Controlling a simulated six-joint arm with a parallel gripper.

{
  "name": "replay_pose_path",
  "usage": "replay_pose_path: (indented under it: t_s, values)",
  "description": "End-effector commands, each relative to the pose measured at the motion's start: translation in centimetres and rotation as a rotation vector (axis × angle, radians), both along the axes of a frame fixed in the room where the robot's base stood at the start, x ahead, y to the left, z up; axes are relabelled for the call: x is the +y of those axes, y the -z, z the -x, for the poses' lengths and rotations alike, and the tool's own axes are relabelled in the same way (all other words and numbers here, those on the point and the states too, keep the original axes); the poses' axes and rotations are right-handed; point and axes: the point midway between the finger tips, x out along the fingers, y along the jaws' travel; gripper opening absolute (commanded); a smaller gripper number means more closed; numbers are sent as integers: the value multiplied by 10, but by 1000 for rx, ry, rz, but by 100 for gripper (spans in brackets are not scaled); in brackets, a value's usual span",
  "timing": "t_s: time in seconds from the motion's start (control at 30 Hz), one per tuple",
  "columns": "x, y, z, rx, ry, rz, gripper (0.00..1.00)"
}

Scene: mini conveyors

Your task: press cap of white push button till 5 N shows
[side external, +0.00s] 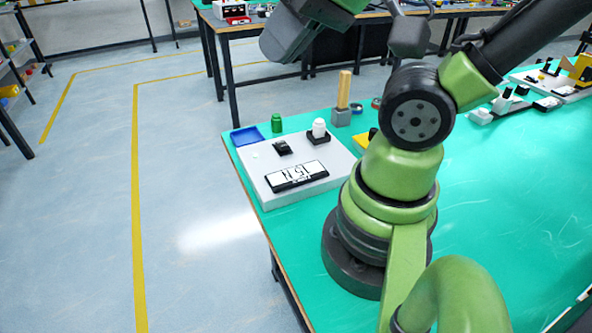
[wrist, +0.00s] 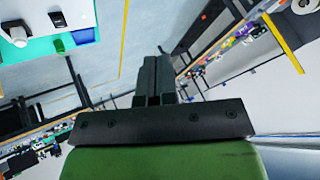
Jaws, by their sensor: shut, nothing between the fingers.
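The white push button has a white cap (side external: 318,127) on a black base (side external: 318,138), at the back right of a light grey panel (side external: 262,166). The fingers cannot be made out in the side view.
A black switch-like part (side external: 283,148) sits on the panel. Behind it are a blue tray (side external: 247,136), a green jar (side external: 277,123) and a wooden peg in a grey block (side external: 341,117). My arm stands right of the panel.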

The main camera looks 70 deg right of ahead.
Motion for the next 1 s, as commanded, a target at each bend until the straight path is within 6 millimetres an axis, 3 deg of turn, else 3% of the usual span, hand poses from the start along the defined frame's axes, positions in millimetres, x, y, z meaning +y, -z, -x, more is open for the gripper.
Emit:
replay_pose_path:
  t_s: [0.33, 0.47, 0.57, 0.7, 0.8, 0.9, 1.0]
  values:
    - [0, -1, -8, -13, -1, -3, 0]
    - [-5, -3, -35, -66, 9, -5, 0]
    - [-21, -3, -68, -132, 52, 14, 0]
    - [-67, 7, -111, -201, 187, 109, 0]
    - [-111, 22, -128, -198, 309, 223, 0]
    - [-157, 42, -129, -142, 432, 352, 0]
    - [-199, 65, -117, -34, 540, 482, 0]
